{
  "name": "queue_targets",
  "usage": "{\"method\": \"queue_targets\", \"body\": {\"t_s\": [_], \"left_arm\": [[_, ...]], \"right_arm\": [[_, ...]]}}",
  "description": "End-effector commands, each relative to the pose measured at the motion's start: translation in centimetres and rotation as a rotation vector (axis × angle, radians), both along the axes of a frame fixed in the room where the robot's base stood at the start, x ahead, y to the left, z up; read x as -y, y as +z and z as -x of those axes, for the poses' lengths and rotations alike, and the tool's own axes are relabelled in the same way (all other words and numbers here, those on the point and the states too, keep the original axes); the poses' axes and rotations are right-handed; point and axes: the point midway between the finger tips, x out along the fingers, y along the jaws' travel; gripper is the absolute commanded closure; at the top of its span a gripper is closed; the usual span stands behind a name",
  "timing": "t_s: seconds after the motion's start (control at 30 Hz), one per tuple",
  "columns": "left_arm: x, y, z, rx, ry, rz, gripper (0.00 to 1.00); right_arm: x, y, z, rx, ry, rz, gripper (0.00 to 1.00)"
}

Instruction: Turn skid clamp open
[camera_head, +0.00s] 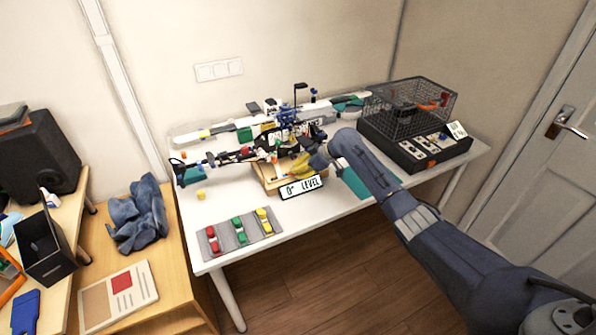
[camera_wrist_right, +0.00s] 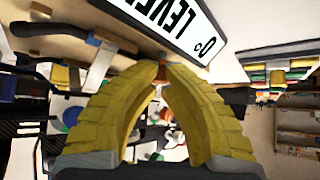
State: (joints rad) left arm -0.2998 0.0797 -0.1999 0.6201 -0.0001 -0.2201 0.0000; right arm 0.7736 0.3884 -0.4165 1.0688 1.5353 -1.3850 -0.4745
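A dark model helicopter (camera_head: 240,155) with thin arms and wires stands on a wooden base (camera_head: 262,180) on the white table. My right gripper (camera_head: 292,172) reaches in from the right, its yellow fingers low beside the helicopter and just behind the "0° LEVEL" sign. In the right wrist view, the fingertips (camera_wrist_right: 162,66) close in on a small orange-red piece (camera_wrist_right: 162,74) between them. This piece may be part of the skid clamp, but the fingers hide most of it. I cannot make out how the clamp is turned. My left gripper is outside both views.
The "0° LEVEL" sign (camera_head: 302,187) stands close in front of the gripper. A grey mat (camera_head: 225,241) with red, green and yellow pieces lies front left. A black wire cage (camera_head: 405,105) stands back right.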

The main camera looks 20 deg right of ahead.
Motion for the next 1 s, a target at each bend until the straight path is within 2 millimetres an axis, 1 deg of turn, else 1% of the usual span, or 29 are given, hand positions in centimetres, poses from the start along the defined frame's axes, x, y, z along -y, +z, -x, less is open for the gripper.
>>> {"method": "queue_targets", "body": {"t_s": [0.03,0.3,0.7,0.73,1.0], "left_arm": [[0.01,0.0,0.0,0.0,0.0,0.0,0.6],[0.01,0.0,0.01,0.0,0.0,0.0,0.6],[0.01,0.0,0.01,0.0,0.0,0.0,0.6],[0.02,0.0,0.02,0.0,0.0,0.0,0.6],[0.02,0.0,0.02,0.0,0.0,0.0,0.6]], "right_arm": [[-0.19,0.54,-0.33,0.008,0.016,-0.006,1.0],[-0.27,0.49,-0.3,0.008,0.073,-0.007,1.0],[-0.39,0.54,-0.29,0.009,0.08,-0.008,1.0],[-0.39,0.54,-0.29,0.009,0.08,-0.008,0.93],[-0.24,0.33,-0.19,0.005,0.079,-0.005,0.61]]}}
